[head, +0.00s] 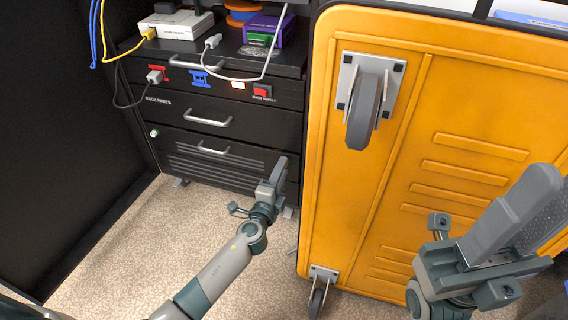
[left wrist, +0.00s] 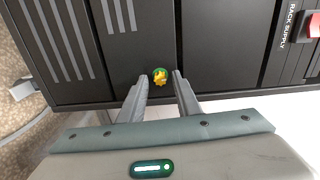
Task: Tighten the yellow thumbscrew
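The yellow thumbscrew (left wrist: 160,77) sits on a green ring on the black rack panel, as the left wrist view shows. My left gripper (left wrist: 161,77) is open, with one fingertip on each side of the thumbscrew and a visible gap to it on both sides. In the head view my left gripper (head: 281,168) is at the right side of the rack's lower drawers, and the thumbscrew is hidden there. My right gripper (head: 545,205) is at the right edge of the head view, away from the rack; its finger gap is unclear.
A yellow wheeled case (head: 400,210) stands close to the right of the rack (head: 240,130). The rack has handles, a red switch (head: 262,91) and a pale knob (head: 154,133). Cables hang at its upper left. Carpet (head: 130,240) in front is clear.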

